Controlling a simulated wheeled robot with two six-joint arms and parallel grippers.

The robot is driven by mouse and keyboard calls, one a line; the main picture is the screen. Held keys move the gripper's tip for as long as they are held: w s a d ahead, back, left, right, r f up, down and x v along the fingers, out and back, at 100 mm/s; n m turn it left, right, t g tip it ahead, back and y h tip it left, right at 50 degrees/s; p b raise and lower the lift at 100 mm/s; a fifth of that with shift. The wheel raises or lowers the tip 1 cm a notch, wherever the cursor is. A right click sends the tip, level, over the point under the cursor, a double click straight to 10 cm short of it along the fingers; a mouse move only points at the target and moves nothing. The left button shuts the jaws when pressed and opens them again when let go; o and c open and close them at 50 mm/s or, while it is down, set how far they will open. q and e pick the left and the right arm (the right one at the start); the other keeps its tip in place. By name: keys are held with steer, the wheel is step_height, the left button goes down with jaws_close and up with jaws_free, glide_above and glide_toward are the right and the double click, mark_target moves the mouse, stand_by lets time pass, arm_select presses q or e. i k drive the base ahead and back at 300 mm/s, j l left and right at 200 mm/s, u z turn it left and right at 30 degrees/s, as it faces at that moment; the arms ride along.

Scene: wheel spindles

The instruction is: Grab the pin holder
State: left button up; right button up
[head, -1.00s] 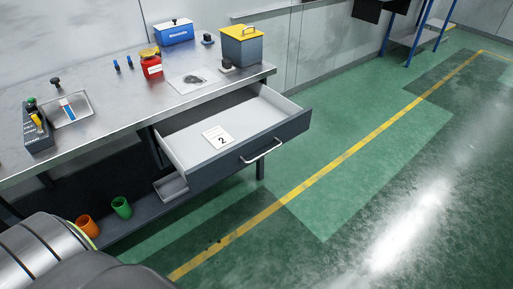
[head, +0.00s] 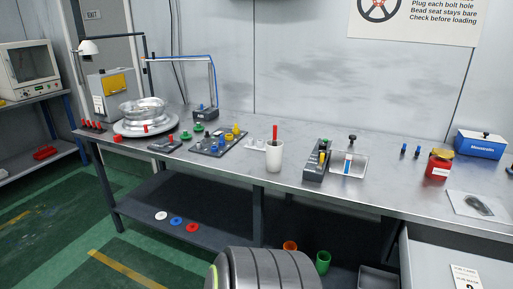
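A dark sloped block (head: 314,170) with yellow, blue and green pieces in it stands on the metal bench, right of the middle. A low dark rack of red pins (head: 92,126) stands at the bench's far left end. A dark board with blue, yellow and green pegs (head: 217,141) lies between them. I cannot tell for sure which is the pin holder. Neither of my grippers is in the head view.
A white cup (head: 274,158) with a red-handled tool and a shallow tray (head: 349,163) flank the block. A wheel rim (head: 145,113) sits at left. A drawer (head: 430,258) stands open at lower right. A grey ribbed round thing (head: 270,272) blocks the bottom middle.

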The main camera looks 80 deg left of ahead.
mark_target(260, 146)
steer(key=u, duration=2.75)
steer(key=i, duration=0.1)
steer(key=z, duration=0.05)
